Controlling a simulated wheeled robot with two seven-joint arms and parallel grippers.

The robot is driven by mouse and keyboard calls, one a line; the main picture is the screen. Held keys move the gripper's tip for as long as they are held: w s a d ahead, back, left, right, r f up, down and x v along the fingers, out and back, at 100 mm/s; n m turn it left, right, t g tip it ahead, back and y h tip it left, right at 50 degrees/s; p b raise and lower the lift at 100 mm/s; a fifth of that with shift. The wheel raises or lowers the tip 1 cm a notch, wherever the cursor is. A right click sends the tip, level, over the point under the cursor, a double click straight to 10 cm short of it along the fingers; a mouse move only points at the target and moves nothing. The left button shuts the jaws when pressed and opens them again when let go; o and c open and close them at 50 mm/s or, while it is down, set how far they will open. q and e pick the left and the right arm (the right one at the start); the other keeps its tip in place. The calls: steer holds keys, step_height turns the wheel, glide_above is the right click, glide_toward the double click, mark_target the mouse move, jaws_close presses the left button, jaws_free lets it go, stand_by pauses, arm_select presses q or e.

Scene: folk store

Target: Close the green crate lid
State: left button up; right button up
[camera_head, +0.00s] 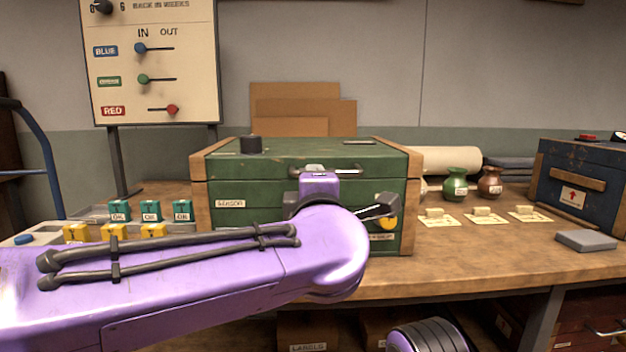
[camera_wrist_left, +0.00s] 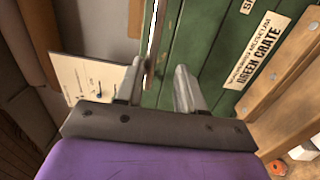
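The green crate (camera_head: 260,195) stands on the wooden bench, with wooden corner posts. Its green lid (camera_head: 300,150) lies flat on top, with a seam along the front; I cannot tell whether a slight gap remains. A metal handle (camera_head: 345,171) is on the lid's front. My left arm reaches across the crate's front, and its wrist is at the handle. My left gripper (camera_wrist_left: 158,66) has its fingers apart, with a thin bar between them in the left wrist view; I see no firm grip. The wrist hides part of the handle in the head view. My right gripper is out of view.
Green and yellow blocks (camera_head: 150,211) sit at the left. Small vases (camera_head: 455,183), tagged cards (camera_head: 440,218) and a blue crate (camera_head: 575,185) are at the right. A sign board (camera_head: 150,60) stands at the back left.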

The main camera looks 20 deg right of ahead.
arm_select(q)
steer(key=shift+w+d, duration=0.1)
steer(key=shift+w, duration=0.1)
stand_by(0.3)
steer(key=v, duration=1)
steer(key=shift+s, duration=0.25)
